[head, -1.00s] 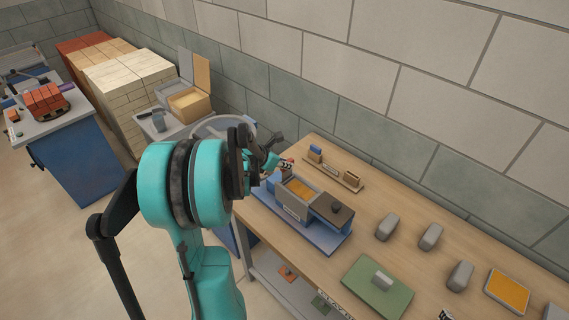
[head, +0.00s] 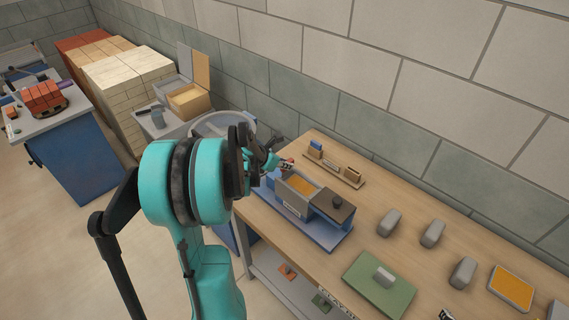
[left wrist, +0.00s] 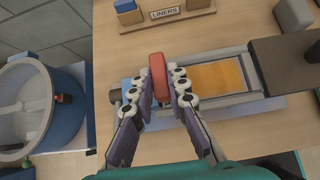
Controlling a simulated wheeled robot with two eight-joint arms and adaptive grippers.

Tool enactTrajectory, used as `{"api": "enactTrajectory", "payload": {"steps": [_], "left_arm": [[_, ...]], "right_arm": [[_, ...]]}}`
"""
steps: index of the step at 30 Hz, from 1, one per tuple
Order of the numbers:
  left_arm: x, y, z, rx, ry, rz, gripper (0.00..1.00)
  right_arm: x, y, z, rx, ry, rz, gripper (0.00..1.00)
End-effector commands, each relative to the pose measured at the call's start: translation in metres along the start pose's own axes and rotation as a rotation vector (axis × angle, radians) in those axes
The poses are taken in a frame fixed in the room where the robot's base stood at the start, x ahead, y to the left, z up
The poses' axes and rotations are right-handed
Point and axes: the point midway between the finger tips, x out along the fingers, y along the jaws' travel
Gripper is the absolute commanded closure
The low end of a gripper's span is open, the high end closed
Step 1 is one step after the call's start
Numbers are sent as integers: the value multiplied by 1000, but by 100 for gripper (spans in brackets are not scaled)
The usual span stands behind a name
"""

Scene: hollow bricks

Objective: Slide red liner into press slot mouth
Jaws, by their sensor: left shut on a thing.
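The red liner (left wrist: 158,78) is a small rounded bar held upright in the left wrist picture between the fingertips of my left gripper (left wrist: 160,90). In the head view this gripper (head: 284,165) is at the left end of the press (head: 332,222), its arm hiding part of that end. The press has a grey frame around an orange bed (left wrist: 217,77), a dark block at its right end and a blue base. The liner is just left of the frame's left end. I cannot tell whether it touches the slot mouth. My right gripper is not in view.
A wooden liner rack (head: 337,171) with blue and tan pieces stands behind the press. A green board (head: 378,285), several grey blocks (head: 433,233) and an orange-topped tray (head: 511,289) lie to the right. A round blue-rimmed tub (left wrist: 40,105) stands left of the bench.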

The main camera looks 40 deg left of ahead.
Motion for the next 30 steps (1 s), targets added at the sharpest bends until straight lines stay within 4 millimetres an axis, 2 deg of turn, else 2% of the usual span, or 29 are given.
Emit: {"api": "enactTrajectory", "payload": {"steps": [30], "left_arm": [[19, 0, -19, 0, 0, 0, 100]], "right_arm": [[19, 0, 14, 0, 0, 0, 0]]}}
